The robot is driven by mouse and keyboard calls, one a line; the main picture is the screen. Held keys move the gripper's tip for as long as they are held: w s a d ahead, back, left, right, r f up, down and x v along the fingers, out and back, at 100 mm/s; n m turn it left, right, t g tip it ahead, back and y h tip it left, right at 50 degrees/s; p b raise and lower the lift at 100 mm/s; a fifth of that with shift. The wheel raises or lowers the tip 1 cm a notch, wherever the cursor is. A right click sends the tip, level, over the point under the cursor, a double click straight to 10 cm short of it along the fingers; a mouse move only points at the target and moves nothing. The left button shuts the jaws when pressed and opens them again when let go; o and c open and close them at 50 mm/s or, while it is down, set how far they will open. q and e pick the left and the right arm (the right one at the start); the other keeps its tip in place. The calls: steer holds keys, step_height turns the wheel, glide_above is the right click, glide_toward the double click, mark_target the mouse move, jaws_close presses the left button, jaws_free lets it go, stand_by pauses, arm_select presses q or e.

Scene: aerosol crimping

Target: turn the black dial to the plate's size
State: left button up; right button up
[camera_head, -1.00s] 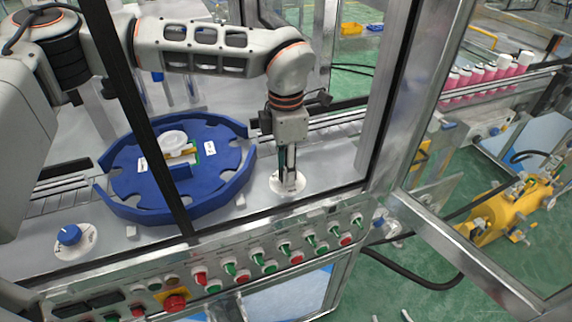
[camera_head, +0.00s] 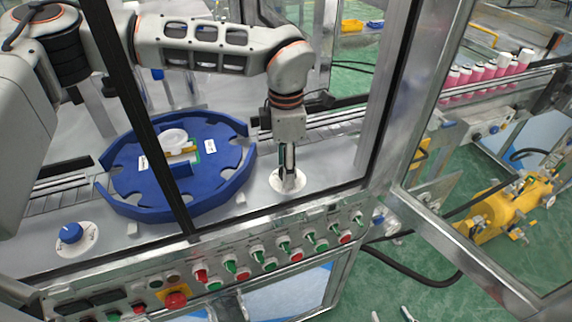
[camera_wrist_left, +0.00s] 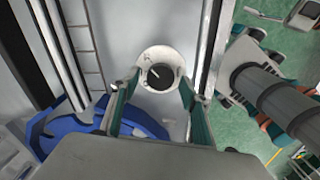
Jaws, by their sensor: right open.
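The black dial (camera_wrist_left: 160,76) sits on a round white scale disc (camera_wrist_left: 143,58) in the left wrist view, with a pale pointer mark on its top. In the head view the disc (camera_head: 290,186) shows, but my left gripper (camera_head: 287,172) hides the dial. In the left wrist view my left gripper (camera_wrist_left: 160,88) has its fingers spread on either side of the dial, with gaps visible. The blue round plate (camera_head: 225,186) lies left of the dial. My right gripper (camera_head: 391,316) shows only its fingertips at the bottom edge, open and empty.
A blue knob (camera_head: 70,233) on another white disc stands at the front left. A panel of red and green switches (camera_head: 230,267) runs along the front. Metal frame posts (camera_head: 392,90) stand right of the dial. Pink bottles (camera_head: 490,73) line the right conveyor.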

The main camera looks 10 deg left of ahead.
arm_select(q)
step_height(320, 180, up, 12)
stand_by(0.7)
stand_by(0.4)
